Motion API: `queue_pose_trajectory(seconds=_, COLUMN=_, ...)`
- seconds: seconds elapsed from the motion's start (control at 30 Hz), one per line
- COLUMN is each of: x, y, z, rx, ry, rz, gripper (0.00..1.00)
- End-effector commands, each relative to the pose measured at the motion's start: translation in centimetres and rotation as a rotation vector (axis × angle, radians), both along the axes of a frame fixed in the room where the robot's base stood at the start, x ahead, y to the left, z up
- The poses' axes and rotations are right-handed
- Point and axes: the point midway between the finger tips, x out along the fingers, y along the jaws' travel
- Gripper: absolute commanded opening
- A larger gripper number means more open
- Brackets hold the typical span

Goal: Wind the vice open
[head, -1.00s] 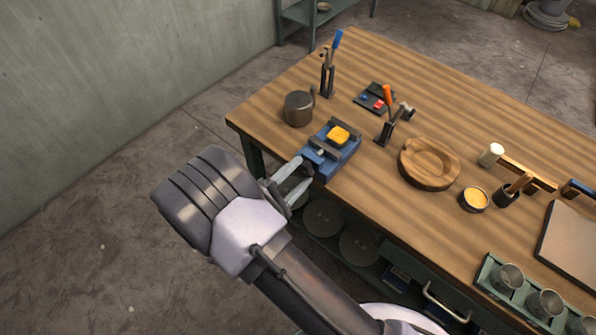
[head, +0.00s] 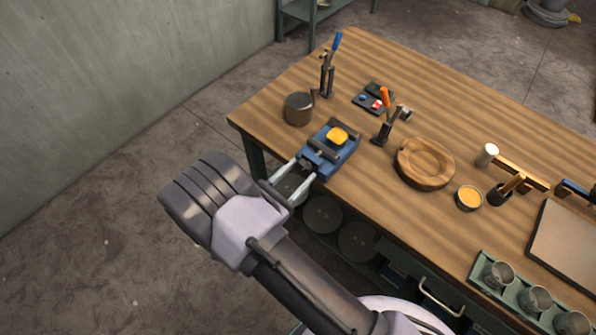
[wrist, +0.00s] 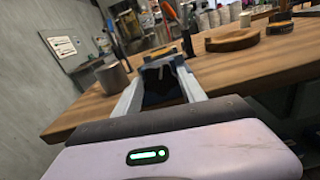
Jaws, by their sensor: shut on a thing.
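The blue vice (head: 343,156) is fixed at the near left edge of the bench, with dark jaws and a yellow block (head: 338,134) sitting at them. My gripper (head: 305,170) reaches in from the lower left, its two pale fingers at the vice's near end. It is shut on the vice handle, which the fingers mostly hide. In the wrist view the fingertips (wrist: 162,74) flank the near end of the vice, with dark parts between them. The gap between the vice jaws is too small to judge.
A dark metal mug (head: 298,108) stands just left of the vice. Upright tools (head: 327,75), an orange-handled tool (head: 386,115) and a round wooden dish (head: 425,163) stand behind and right of it. The wooden bench top (head: 440,105) has clear room between them.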

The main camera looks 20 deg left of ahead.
Motion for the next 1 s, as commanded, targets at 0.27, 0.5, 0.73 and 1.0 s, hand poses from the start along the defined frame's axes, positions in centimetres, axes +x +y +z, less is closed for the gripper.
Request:
queue_pose_trajectory(seconds=0.27, x=0.0, y=0.0, z=0.05, rx=-0.199, ry=0.082, rz=0.0, gripper=0.08)
queue_pose_trajectory(seconds=0.5, x=0.01, y=0.02, z=0.04, rx=-0.316, ry=0.131, rz=0.0, gripper=0.08)
queue_pose_trajectory(seconds=0.73, x=0.01, y=0.02, z=0.0, rx=-0.374, ry=0.155, rz=0.0, gripper=0.08)
queue_pose_trajectory(seconds=1.0, x=0.01, y=0.02, z=-0.02, rx=-0.391, ry=0.162, rz=0.0, gripper=0.08)
